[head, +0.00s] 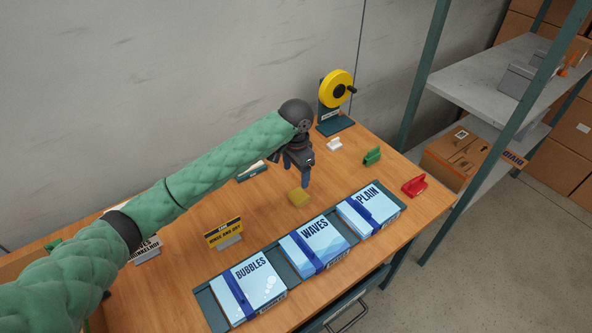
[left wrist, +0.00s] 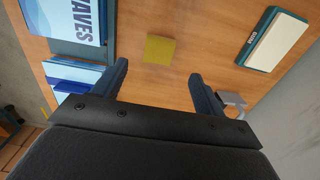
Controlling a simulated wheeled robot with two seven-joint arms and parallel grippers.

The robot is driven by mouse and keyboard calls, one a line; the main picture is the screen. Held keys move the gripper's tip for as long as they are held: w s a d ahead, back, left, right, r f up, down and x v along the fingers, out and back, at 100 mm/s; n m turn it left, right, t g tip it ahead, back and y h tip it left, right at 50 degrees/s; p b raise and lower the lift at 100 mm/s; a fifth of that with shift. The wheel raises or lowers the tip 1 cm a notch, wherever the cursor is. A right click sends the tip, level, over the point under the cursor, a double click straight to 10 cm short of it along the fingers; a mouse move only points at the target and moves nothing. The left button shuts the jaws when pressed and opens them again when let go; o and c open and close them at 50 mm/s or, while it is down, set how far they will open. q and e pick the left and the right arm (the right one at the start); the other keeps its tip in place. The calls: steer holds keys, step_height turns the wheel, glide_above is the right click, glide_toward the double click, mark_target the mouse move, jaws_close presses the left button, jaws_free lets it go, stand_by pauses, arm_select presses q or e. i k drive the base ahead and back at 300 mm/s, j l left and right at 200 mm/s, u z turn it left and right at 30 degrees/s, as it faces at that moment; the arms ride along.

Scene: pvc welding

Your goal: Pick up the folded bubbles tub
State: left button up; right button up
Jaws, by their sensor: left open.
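A flat light-blue packet marked BUBBLES (head: 264,282), with a dark blue band, lies in the left bay of a teal tray (head: 283,264). Similar packets marked WAVES (head: 328,235) and PLAIN (head: 379,205) lie in the middle and right bays. My left gripper (head: 305,184) points down over the table, behind the tray and apart from the BUBBLES packet. In the left wrist view its jaws (left wrist: 158,72) are open and empty. The WAVES packet (left wrist: 78,15) shows at upper left there, and BUBBLES is not visible. My right gripper is not in view.
A small yellow block (head: 298,197) lies just below my left gripper. A yellow sign (head: 224,233) stands behind BUBBLES. A green clip (head: 372,156), a red clip (head: 414,185) and a yellow-wheeled dispenser (head: 335,90) stand to the right. A grey shelf (head: 490,80) stands beyond the table.

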mark_target(253, 286)
steer(key=k+l, duration=1.2)
steer(key=l, duration=0.15)
